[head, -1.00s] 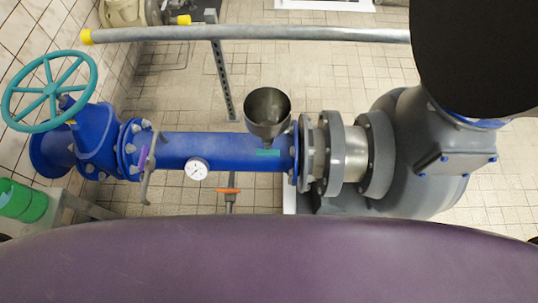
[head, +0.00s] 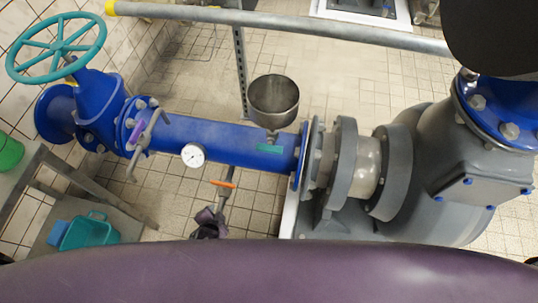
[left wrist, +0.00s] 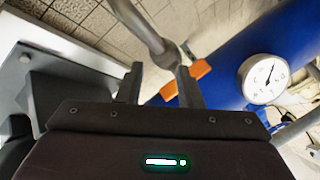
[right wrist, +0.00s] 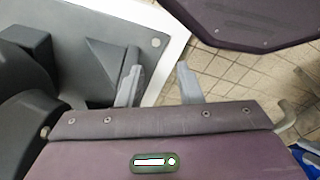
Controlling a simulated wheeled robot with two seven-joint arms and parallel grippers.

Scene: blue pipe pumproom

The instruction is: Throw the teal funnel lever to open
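The grey metal funnel (head: 274,100) stands on top of the blue pipe (head: 225,142). Its small teal lever (head: 269,148) lies flat along the pipe just below the funnel in the head view. My left gripper (head: 209,222) is below the pipe, well apart from the teal lever and beneath an orange lever (head: 222,185). In the left wrist view, my left gripper (left wrist: 160,82) is open, with the orange lever (left wrist: 198,72) by its right finger. My right gripper (right wrist: 158,85) is open and empty over a grey base plate; the head view does not show it.
A pressure gauge (head: 193,155) and a purple-handled lever (head: 140,136) are on the pipe left of the funnel. A teal handwheel (head: 56,47) is at far left. The grey pump (head: 440,165) fills the right. A grey rail (head: 300,29) crosses behind; tiled floor lies below.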

